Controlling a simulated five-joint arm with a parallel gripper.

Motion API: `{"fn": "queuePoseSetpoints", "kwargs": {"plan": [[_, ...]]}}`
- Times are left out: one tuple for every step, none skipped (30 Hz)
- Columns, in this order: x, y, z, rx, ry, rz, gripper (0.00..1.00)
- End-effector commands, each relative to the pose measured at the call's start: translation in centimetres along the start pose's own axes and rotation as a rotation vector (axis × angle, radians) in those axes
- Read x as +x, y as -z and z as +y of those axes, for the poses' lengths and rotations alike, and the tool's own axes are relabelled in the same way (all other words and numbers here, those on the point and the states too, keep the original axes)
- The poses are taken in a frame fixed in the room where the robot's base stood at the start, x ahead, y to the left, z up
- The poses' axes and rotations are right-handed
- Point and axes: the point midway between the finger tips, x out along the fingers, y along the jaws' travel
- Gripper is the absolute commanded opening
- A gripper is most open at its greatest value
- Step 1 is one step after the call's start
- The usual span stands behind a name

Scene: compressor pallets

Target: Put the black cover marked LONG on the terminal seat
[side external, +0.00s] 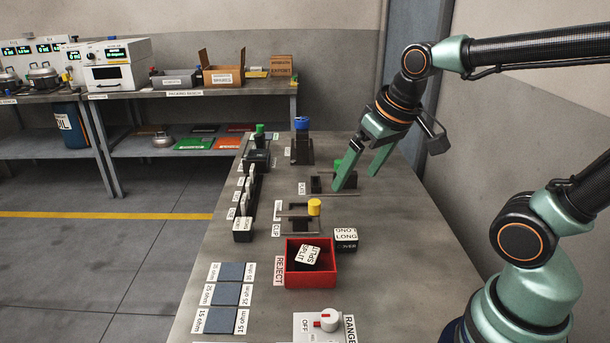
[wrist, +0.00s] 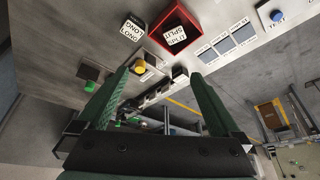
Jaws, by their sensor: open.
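The black cover marked LONG (side external: 346,245), with a white label on top, sits on the bench just right of the red bin. It also shows in the wrist view (wrist: 131,29), near the top. My gripper (side external: 356,181) is open and empty, its fingers apart over a small dark fixture with a green part, well behind the cover. In the wrist view my gripper (wrist: 158,76) does not reach the cover. I cannot tell which fixture is the terminal seat; its label is not legible.
A red REJECT bin (side external: 290,283) holds a cover marked SPLIT (side external: 309,255). A fixture with a yellow knob (side external: 314,207) stands behind it. Dark parts (side external: 243,229) line the left edge. The right-hand bench top is clear.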

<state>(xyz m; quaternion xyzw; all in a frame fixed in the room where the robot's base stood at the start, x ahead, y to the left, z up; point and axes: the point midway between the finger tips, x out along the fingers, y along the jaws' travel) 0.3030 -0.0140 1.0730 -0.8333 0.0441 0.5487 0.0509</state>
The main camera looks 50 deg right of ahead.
Motion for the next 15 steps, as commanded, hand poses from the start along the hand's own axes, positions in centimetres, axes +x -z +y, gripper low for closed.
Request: {"fn": "queuePoseSetpoints", "kwargs": {"plan": [[0.9,0.5,0.6,0.05,-0.012,-0.04,1.0],[1.3,0.8,0.9,0.081,-0.018,-0.058,1.0],[2.0,1.2,1.3,0.121,-0.026,-0.083,1.0],[2.5,1.4,1.6,0.151,-0.033,-0.101,1.0],[3.0,1.7,1.9,0.181,-0.04,-0.119,1.0],[3.7,2.0,2.4,0.222,-0.049,-0.143,1.0],[4.3,2.2,2.7,0.252,-0.056,-0.16,1.0],[4.9,2.4,3.1,0.282,-0.064,-0.178,1.0],[5.7,2.6,3.5,0.321,-0.074,-0.202,1.0],[6.3,2.8,3.9,0.352,-0.082,-0.219,1.0],[7.0,2.9,4.3,0.382,-0.09,-0.237,1.0],[7.9,3.0,4.8,0.42,-0.101,-0.259,1.0],[8.5,3.1,5.2,0.449,-0.109,-0.274,1.0],[9.2,3.1,5.5,0.475,-0.116,-0.289,1.0],[9.9,3.1,6.0,0.507,-0.126,-0.308,1.0]]}}
